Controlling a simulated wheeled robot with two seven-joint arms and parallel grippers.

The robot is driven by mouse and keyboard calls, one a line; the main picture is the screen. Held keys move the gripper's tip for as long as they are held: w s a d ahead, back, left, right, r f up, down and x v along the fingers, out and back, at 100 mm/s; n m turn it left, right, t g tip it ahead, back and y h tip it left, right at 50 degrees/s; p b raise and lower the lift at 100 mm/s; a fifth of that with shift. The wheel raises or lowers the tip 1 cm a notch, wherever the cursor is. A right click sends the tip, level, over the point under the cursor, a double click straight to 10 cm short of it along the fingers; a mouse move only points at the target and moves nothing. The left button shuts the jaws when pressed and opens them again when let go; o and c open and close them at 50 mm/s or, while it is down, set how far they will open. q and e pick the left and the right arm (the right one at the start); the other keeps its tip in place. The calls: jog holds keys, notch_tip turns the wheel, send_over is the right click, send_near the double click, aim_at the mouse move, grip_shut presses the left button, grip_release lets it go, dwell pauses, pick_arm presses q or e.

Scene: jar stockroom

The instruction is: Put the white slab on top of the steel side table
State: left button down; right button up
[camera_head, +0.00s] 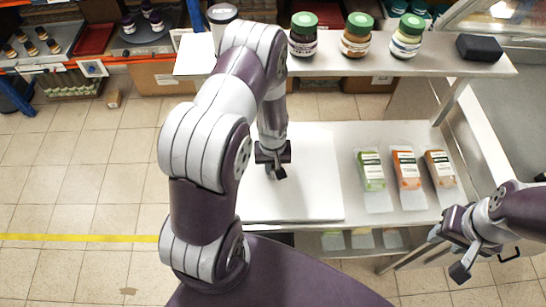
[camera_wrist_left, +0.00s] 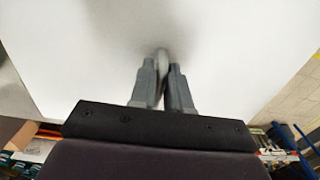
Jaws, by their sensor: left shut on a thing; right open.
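The white slab (camera_head: 315,190) is a large flat panel over the left part of a steel counter (camera_head: 385,133) in the head view. My left gripper (camera_head: 277,172) reaches down to it from above. In the left wrist view the slab (camera_wrist_left: 235,45) fills most of the picture. The gripper fingers (camera_wrist_left: 161,85) are shut on a thin grey handle (camera_wrist_left: 161,60) at its face. I cannot tell whether the slab touches the counter. My left arm hides its left side. My right gripper (camera_head: 450,254) is open and empty at the right. I cannot single out the steel side table for sure.
Several packets, green (camera_head: 371,170), orange (camera_head: 407,168) and brown (camera_head: 440,168), lie right of the slab. A raised shelf (camera_head: 345,66) behind carries green-lidded jars (camera_head: 355,35) and a black block (camera_head: 479,48). Tiled floor (camera_head: 80,170) at the left is mostly clear.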

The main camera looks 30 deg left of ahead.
pick_arm(q)
jog(key=c, duration=1.5)
grip_release()
jog(key=o, duration=0.4)
